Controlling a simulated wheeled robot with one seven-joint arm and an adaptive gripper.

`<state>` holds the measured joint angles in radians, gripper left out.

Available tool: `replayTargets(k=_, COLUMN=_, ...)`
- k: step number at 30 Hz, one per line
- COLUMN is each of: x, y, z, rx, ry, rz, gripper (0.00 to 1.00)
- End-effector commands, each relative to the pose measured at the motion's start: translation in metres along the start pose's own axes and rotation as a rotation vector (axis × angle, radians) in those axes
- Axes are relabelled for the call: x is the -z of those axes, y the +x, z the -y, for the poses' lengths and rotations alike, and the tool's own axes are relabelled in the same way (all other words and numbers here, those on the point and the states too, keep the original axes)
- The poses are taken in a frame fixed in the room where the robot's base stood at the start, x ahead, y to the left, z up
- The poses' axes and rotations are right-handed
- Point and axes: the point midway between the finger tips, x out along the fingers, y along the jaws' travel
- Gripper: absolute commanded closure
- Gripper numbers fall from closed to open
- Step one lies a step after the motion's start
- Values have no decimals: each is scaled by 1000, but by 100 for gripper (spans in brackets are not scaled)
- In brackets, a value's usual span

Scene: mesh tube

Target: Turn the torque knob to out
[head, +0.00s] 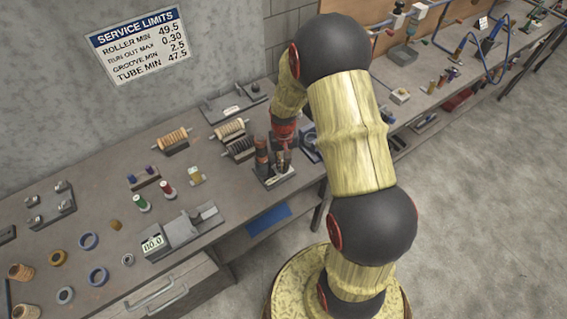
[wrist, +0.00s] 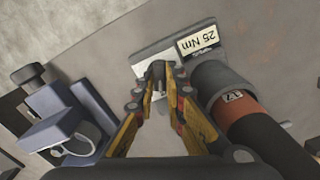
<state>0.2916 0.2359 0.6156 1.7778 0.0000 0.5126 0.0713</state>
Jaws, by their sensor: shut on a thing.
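In the wrist view my gripper (wrist: 160,85) points down with its two yellow fingers closed together on a small dark grey knob (wrist: 158,70), which I take for the torque knob. The knob stands on a light metal plate (wrist: 142,64) on a grey base. Most of it is hidden between the fingertips, so its pointer and setting cannot be read. In the head view my gripper (head: 284,132) is low over the bench, and the knob is hidden.
A dark cylindrical tool with an orange band (wrist: 237,106) lies close to the right finger. A blue-grey fixture (wrist: 62,120) stands to the left. The bench (head: 95,165) also carries several rollers, rings and a gauge reading 00.0 (head: 153,244). A service limits sign (head: 138,44) hangs on the wall.

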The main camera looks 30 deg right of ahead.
Motion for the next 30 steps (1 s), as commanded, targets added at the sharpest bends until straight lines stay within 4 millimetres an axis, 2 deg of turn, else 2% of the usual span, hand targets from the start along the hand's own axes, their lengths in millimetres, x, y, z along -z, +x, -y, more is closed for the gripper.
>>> replayTargets(k=9, x=0, y=0, z=0, rx=0, ry=-120, rz=-1, gripper=100)
replayTargets(k=25, x=0, y=0, z=0, rx=0, ry=-142, rz=-1, gripper=100)
replayTargets(k=26, x=0, y=0, z=0, rx=0, ry=-142, rz=-1, gripper=86)
replayTargets(k=30, x=0, y=0, z=0, rx=0, ry=-141, rz=-1, gripper=78)
